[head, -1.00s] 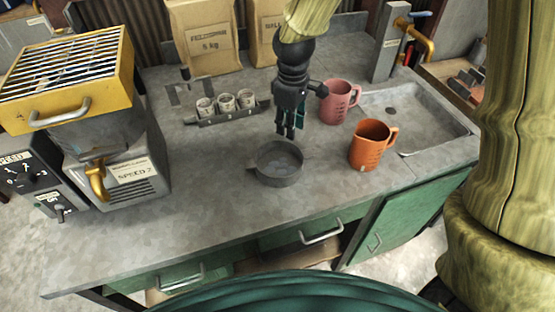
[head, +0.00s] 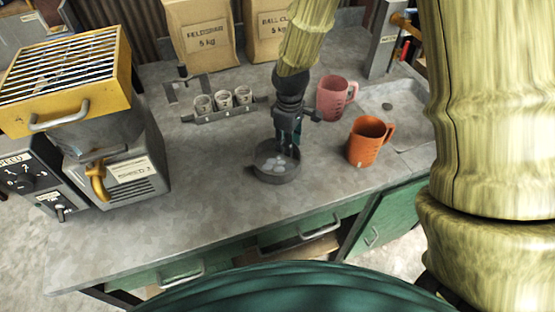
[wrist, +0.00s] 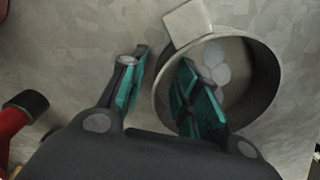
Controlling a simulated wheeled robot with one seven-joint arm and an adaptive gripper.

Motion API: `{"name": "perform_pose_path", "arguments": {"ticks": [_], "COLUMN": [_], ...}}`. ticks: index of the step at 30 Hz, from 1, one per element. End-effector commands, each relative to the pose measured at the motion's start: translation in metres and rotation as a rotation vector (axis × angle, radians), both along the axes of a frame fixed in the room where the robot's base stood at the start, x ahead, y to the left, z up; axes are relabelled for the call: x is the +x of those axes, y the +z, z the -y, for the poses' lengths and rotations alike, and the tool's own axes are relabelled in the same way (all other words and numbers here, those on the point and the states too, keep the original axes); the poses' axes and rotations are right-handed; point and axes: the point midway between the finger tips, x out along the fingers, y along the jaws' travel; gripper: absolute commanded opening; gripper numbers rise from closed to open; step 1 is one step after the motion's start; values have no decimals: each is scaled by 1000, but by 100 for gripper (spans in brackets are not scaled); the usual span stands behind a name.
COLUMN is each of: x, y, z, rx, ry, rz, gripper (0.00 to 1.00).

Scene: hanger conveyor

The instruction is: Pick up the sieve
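The sieve (head: 277,176) is a round, shallow grey ring with a small tab on its rim, standing on the grey worktop. Several pale round spots show inside it. In the wrist view the sieve (wrist: 268,92) is at the right. My gripper (head: 287,146) points down over its back part. In the wrist view my gripper (wrist: 163,70) is open, with one teal-padded finger outside the rim on the left and the other over or inside the ring. The sieve wall lies between the fingers; I see no contact. The fingertips' exact depth is unclear.
An orange jug (head: 369,141) stands close to the right, a pink jug (head: 336,97) behind it, by a sink (head: 407,130). A rack of small cups (head: 222,112) is at the back left. A yellow-topped machine (head: 70,85) stands left. The worktop front-left is clear.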

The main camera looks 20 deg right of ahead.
Motion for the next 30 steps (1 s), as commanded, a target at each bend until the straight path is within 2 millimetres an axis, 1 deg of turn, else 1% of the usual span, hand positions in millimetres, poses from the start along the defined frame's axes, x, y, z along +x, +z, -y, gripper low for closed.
{"name": "perform_pose_path", "arguments": {"ticks": [8, 11, 13, 14, 25, 30], "x": [0, 0, 0, 0, 0, 1], "y": [-2, -2, -2, -2, -1, 5], "z": [0, 0, 0, 0, 0, 0], "rx": [0, 0, 0, 0, 0, 0], "ry": [0, 0, 0, 0, 0, 0], "rz": [0, 0, 0, 0, 1, 4], "gripper": [32, 15, 3, 0, 0, 0]}}
